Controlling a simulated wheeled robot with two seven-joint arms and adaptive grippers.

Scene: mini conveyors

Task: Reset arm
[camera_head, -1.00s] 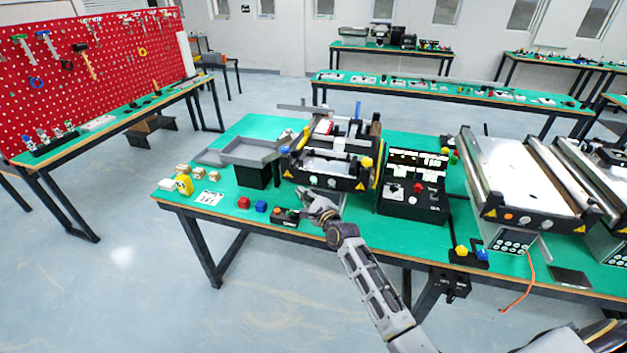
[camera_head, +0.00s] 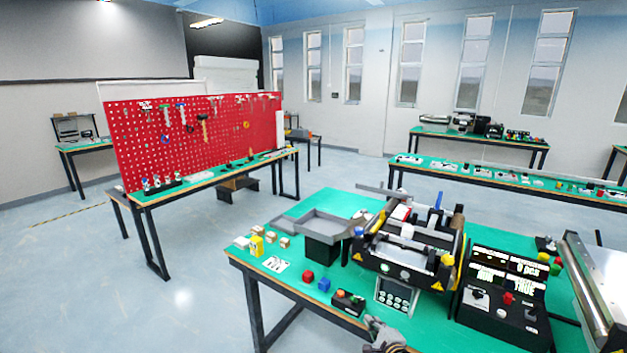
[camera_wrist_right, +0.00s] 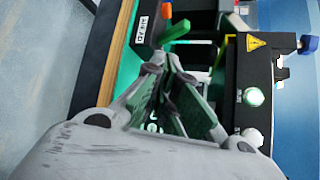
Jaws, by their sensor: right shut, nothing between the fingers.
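My right gripper (camera_head: 378,328) shows at the bottom edge of the head view, in front of the mini conveyor (camera_head: 408,252) and beside a small black button box (camera_head: 347,302). In the right wrist view the gripper's fingers (camera_wrist_right: 178,85) are closed together with nothing between them. The wrist view also shows the conveyor's black side with a yellow warning sticker (camera_wrist_right: 257,43) and a pale green button (camera_wrist_right: 254,97). The gripper looks apart from the conveyor. My left gripper is not in view.
A red pegboard (camera_head: 160,150) stands at the left. Open floor lies left of the table.

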